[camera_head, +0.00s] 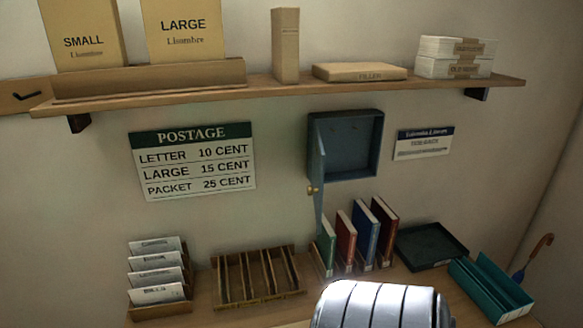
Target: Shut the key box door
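The key box (352,143) is a dark blue-grey wall box under the shelf, with a few small hooks inside. Its door (317,172) is hinged on the box's left side and stands open, swung out from the wall and seen nearly edge-on. A small brass knob (312,190) sits on the door. Neither of my grippers is in view. A rounded, ribbed metallic part that looks like mine shows at the bottom edge, below and apart from the door.
Books (366,232) stand under the door, close to its lower end. A dark tray (430,246), a teal holder (491,285), a wooden rack (257,276) and a letter sorter (158,277) share the desk. A loaded shelf (290,88) runs above the box.

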